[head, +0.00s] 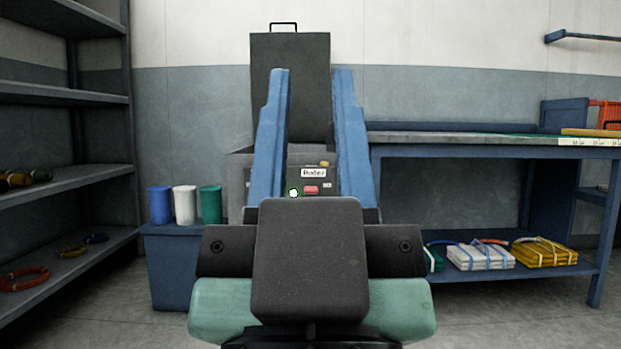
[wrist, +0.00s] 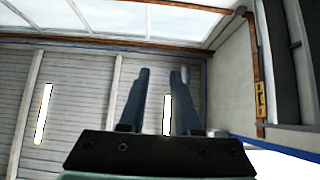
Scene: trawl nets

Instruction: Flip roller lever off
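A grey control box (head: 238,175) stands straight ahead in the head view, with its dark lid (head: 308,50) raised upright. Its front carries a white label (head: 313,173) that seems to read "Roller". Below the label are a red switch or lever (head: 311,189) and a bright lamp with a green rim (head: 293,193). Which way the red part is set is too small to tell. My gripper (head: 311,75) is open and empty, its blue fingers framing the panel from nearer the camera. In the wrist view, my gripper (wrist: 162,70) points at wall and ceiling; no box shows there.
A blue workbench (head: 460,150) stands right, with net bundles (head: 480,256) on its lower shelf. A dark shelf rack (head: 65,175) stands left. Blue, white and green spools (head: 184,204) sit on a blue cabinet (head: 175,270) left of the box. Bare floor shows between rack and cabinet.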

